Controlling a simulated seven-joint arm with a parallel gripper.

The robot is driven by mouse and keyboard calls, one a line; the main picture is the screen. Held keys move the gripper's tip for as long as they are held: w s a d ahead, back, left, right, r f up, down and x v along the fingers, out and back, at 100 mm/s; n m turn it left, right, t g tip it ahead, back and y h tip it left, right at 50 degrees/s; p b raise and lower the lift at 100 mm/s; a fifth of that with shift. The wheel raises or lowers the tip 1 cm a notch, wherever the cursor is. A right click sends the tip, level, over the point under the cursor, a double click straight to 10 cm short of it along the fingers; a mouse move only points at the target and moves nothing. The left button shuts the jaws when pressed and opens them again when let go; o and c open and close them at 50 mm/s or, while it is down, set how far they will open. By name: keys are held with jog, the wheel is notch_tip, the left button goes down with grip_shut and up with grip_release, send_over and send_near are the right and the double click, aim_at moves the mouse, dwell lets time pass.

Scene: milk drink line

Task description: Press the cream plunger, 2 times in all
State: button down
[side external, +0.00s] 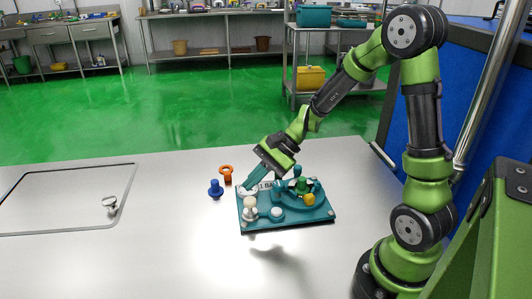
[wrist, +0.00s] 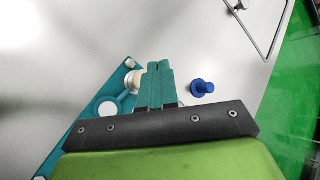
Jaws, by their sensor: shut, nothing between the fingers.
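The cream plunger (side external: 249,204) stands upright at the near left corner of a teal board (side external: 300,222) in the side view. In the wrist view the cream plunger (wrist: 132,82) shows just left of the fingers, which partly hide it. My gripper (side external: 246,189) is shut and empty, with teal fingers pointing down and left, just behind the cream plunger in the side view. The shut fingertips also show in the wrist view (wrist: 157,67). I cannot tell whether they touch the plunger or the board.
A round white button (side external: 277,212) sits beside the plunger. Green and yellow parts (side external: 309,199) stand on the board's right. A blue knobbed piece (side external: 215,189) and an orange ring piece (side external: 226,171) stand left of the board. The table farther left is clear up to a framed panel (side external: 60,228).

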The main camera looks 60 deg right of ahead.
aim_at(254, 199)
jog(key=shift+r, duration=1.65)
dwell(1.2)
notch_tip(254, 199, up, 4)
jog(key=shift+f, duration=0.1)
jog(key=shift+f, duration=0.15)
jog(key=shift+f, duration=4.3)
jog(key=shift+f, duration=0.4)
